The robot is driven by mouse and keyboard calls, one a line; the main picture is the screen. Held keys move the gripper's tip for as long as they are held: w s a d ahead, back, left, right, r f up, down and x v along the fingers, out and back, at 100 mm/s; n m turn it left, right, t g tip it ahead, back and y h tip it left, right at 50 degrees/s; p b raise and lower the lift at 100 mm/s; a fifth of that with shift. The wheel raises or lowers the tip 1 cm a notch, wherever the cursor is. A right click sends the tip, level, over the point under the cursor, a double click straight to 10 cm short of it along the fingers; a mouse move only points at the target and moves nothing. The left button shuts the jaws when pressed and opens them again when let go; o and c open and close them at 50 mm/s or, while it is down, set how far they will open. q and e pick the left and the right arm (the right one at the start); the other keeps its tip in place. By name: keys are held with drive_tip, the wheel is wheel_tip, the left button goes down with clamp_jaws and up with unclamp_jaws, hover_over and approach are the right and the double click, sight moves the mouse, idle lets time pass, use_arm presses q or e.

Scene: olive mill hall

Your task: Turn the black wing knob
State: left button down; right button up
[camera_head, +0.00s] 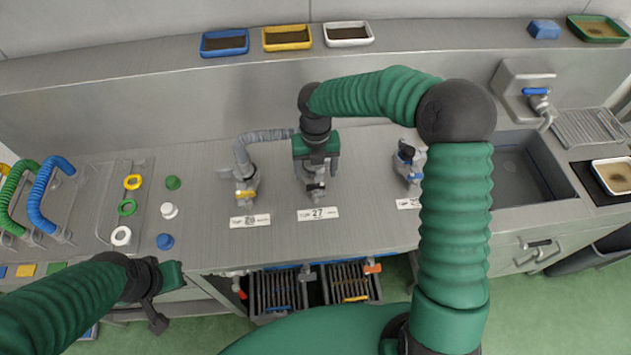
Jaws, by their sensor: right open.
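My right gripper (316,170) points down over the middle valve on the steel counter and is open. A small black knob (316,187) shows just below its fingers, on the front of that valve. It is very close to the fingers; I cannot tell whether they touch it. The gripper hides most of the valve body. A white label marked 27 (318,213) lies in front of it. My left gripper (158,300) is low at the left, in front of the counter edge and away from the valves; its jaws are unclear.
A valve with a yellow handle (246,194) and a grey hose stands left. A valve with a dark top (407,153) stands right, near my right arm. A sink (522,165) is farther right. Coloured rings and caps, including a green cap (172,182), lie left.

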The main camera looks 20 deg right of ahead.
sight(316, 184)
wheel_tip(316, 184, down, 6)
drive_tip(key=shift+f, duration=0.2)
drive_tip(key=c, duration=1.4)
